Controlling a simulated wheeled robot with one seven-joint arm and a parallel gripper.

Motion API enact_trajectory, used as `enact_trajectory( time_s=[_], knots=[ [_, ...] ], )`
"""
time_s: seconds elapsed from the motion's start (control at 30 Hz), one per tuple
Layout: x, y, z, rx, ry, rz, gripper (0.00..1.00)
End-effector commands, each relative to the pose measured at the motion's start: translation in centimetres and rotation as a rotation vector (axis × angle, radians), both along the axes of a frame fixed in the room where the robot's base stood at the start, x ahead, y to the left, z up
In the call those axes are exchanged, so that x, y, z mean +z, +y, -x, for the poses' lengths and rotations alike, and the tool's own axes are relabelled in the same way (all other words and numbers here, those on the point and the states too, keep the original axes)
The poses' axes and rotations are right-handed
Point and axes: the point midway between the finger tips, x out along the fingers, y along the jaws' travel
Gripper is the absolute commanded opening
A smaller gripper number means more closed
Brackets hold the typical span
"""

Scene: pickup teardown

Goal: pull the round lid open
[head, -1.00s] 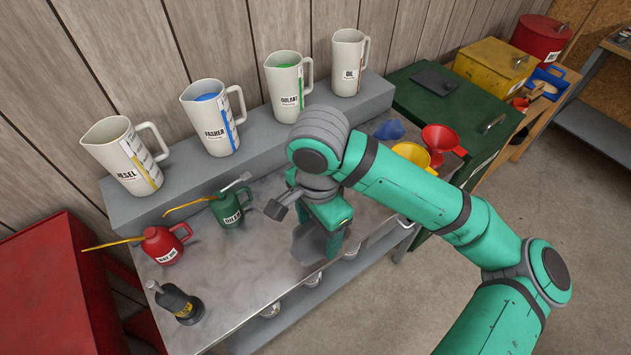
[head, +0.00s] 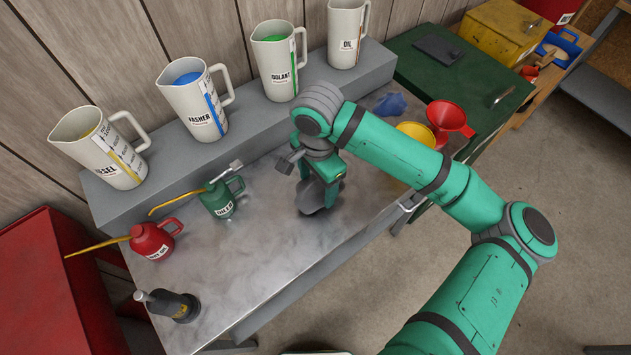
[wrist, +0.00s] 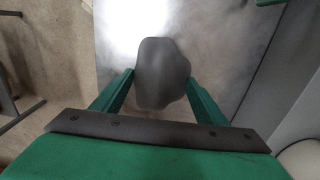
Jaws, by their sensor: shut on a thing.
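My gripper (head: 326,190) is over the metal bench, pointing down. Its green fingers are shut on a dark grey, rounded, soft-looking lump, like a crumpled rag (head: 310,198). In the wrist view the grey rag (wrist: 162,72) sits between the two fingertips (wrist: 160,88), with the bench top beyond it. I cannot tell whether it touches the bench. I cannot make out a round lid for certain. A pale edge (head: 315,352) of something is cut off at the bottom of the head view.
On the metal bench (head: 265,235) stand a green oil can (head: 222,200), a red oil can (head: 152,241) and a dark bottle (head: 172,305). Several measuring jugs stand on the grey shelf (head: 150,185) behind. Red (head: 452,117) and yellow funnels and a blue rag (head: 391,104) are right. Floor is open at right.

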Motion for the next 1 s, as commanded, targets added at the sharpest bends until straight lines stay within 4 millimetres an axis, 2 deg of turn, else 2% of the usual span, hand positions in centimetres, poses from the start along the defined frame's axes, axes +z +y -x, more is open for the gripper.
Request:
enact_trajectory(
  time_s=[0.17,0.4,0.77,0.8,0.87,1.0],
  knots=[
    [-1.0,-0.3,-0.3,-0.005,0.001,0.002,0.40],
    [-4.0,-0.2,-0.3,-0.003,0.001,0.001,0.40],
    [-4.4,-0.5,-0.3,-0.010,0.000,0.000,0.40],
    [-4.4,-0.5,-0.3,-0.008,-0.001,0.001,0.71],
    [-4.3,-0.4,-0.3,-0.006,-0.001,0.001,0.85],
    [-4.3,-0.3,-0.3,-0.004,-0.001,0.001,0.85]
  ],
)
